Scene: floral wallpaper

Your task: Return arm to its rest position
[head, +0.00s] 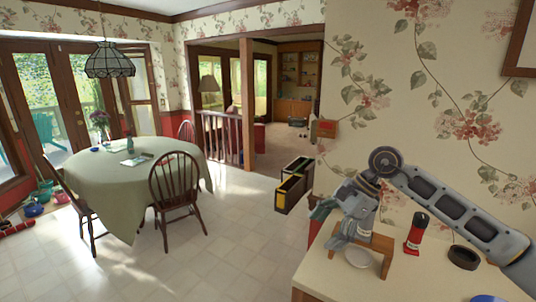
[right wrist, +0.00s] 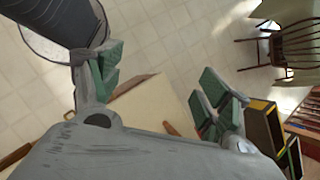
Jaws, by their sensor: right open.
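My right arm comes in from the right edge of the head view, above a wooden-edged cream counter (head: 330,272). My right gripper (head: 333,222) hangs over the counter's far left end, in front of the patterned wall. In the right wrist view, its green-padded fingers (right wrist: 160,85) stand wide apart with nothing between them. The counter's pale top and the tiled floor show beyond them. My left arm and gripper are not in view.
Near the gripper on the counter are a small pale dish (head: 358,258), a wooden stand (head: 383,258), a red-and-black container (head: 416,233) and a dark round bowl (head: 464,257). A cloth-covered table (head: 135,185) with chairs stands left. Tiled floor between is clear.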

